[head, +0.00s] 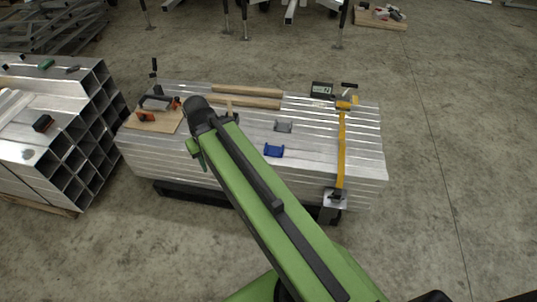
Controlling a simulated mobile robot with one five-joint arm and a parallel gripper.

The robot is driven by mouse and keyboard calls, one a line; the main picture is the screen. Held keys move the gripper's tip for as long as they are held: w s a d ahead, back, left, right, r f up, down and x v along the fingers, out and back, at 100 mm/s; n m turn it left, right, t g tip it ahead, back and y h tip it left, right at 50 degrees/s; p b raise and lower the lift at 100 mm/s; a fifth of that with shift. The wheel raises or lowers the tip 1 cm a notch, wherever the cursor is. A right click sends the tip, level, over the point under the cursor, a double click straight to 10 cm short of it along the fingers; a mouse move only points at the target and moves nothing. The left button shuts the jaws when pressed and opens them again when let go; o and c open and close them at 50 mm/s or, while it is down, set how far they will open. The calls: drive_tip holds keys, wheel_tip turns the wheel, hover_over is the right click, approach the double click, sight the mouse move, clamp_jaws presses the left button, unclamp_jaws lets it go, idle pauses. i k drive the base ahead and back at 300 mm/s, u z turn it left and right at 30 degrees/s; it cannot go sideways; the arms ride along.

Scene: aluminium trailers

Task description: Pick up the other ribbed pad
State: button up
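Two small pads lie apart on the stack of aluminium profiles. One is a blue pad (273,151) near the front middle. The other is a grey pad (283,126) just behind it. Their ribs are too small to make out clearly. My green arm reaches from the lower right up across the stack, left of both pads. It ends in a black joint above the left part of the stack. I cannot make out my gripper's fingers; they seem hidden behind the arm. Neither pad is touched by the visible arm.
On the stack (310,170) lie wooden strips (246,91), a board with tools (152,120), a dark box with a display (322,89) and a yellow clamp (341,150). Square tubes (92,135) stand at left. Concrete floor is open at right.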

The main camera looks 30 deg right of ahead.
sight(276, 152)
drive_tip(key=u, duration=0.35)
drive_tip(key=i, duration=1)
